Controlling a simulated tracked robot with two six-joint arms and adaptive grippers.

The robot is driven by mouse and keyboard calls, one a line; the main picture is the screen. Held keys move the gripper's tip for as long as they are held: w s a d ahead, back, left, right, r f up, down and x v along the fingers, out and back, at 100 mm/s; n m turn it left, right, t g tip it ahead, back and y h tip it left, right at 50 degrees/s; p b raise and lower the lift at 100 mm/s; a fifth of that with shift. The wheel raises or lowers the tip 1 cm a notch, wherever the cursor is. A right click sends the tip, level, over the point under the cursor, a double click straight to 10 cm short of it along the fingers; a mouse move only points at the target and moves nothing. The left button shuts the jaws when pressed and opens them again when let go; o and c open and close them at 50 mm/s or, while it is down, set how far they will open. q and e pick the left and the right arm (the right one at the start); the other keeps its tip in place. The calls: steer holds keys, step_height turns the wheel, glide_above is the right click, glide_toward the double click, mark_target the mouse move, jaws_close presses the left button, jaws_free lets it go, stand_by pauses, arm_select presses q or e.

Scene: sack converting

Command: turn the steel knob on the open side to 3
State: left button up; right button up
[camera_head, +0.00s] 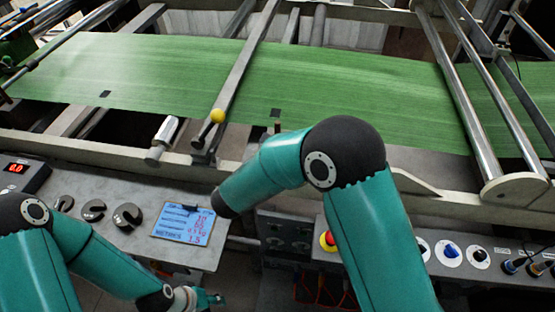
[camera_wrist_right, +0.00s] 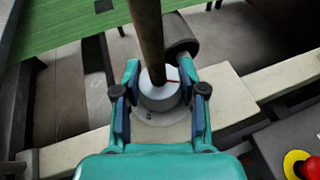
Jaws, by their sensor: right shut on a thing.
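A steel knob (camera_wrist_right: 160,92) with a short red mark on its top stands on a pale round base in the right wrist view. The fingers of my right gripper (camera_wrist_right: 161,98) are on both sides of it and shut on it. No scale number is readable there. In the head view my right arm hides this knob and the right gripper. My left gripper (camera_head: 207,298) is low in the head view, in front of the grey panel, away from the knob; its fingers are too small to judge.
A brown rod (camera_wrist_right: 147,35) rises beside the knob. The green web (camera_head: 340,90) runs behind the pale rail. A red stop button (camera_head: 327,241) is at the right panel.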

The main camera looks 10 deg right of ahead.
mark_target(277, 127)
steer(key=shift+a+m+g+h+b, duration=0.1)
steer(key=shift+m+g+h+b, duration=0.45)
steer(key=shift+m+g+h, duration=0.85)
steer(key=shift+r, duration=0.1)
steer(key=o, duration=1.2)
steer(key=shift+c, duration=0.2)
step_height(277, 127, up, 10)
steer(key=shift+w+f, duration=0.1)
